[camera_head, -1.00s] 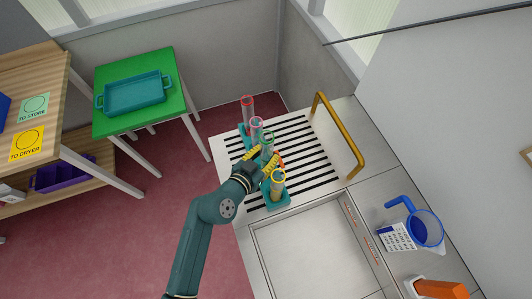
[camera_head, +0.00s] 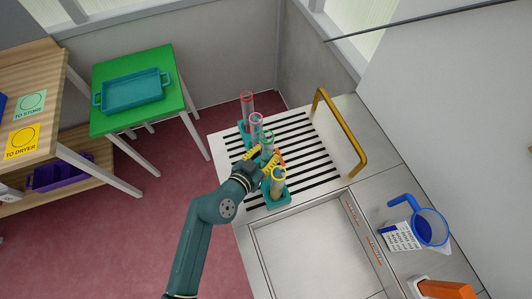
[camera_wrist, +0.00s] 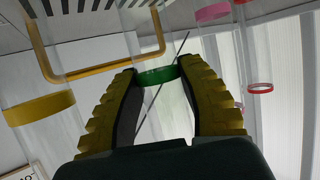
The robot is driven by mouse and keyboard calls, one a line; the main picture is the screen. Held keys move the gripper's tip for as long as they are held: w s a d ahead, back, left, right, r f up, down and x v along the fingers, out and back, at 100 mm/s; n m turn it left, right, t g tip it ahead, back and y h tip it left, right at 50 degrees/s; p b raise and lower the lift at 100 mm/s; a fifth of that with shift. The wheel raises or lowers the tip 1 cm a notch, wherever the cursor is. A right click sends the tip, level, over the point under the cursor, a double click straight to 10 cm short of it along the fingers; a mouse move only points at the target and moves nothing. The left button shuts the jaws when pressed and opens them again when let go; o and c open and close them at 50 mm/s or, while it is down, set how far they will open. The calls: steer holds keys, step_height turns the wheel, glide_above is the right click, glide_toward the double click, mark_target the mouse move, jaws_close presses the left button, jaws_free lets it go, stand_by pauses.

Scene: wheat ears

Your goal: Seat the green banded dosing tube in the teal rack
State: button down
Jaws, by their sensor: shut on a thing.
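The green banded dosing tube (camera_head: 267,139) is clear with a green ring near its rim. My gripper (camera_head: 264,160) is shut on it. In the wrist view the green ring (camera_wrist: 157,75) sits between the yellow ribbed fingertips of my gripper (camera_wrist: 160,85). The teal rack (camera_head: 279,197) stands on the slatted drain board, partly hidden by my gripper and the tubes. Tubes with red (camera_head: 247,108), pink (camera_head: 256,130) and yellow (camera_head: 277,188) rings stand in line with the green one. The green tube's lower end is hidden, so I cannot tell whether it is in a hole.
A gold rail (camera_head: 343,135) arches over the drain board's far side. A sink basin (camera_head: 310,245) lies in front. A teal tray (camera_head: 133,92) sits on a green table (camera_head: 165,68) at left.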

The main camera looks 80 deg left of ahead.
mark_target(263, 149)
steer(key=shift+f+b, duration=1.7)
steer(key=shift+f, duration=0.15)
steer(key=c, duration=0.6)
jaws_free()
step_height(263, 149, up, 10)
steer(key=shift+r, duration=0.1)
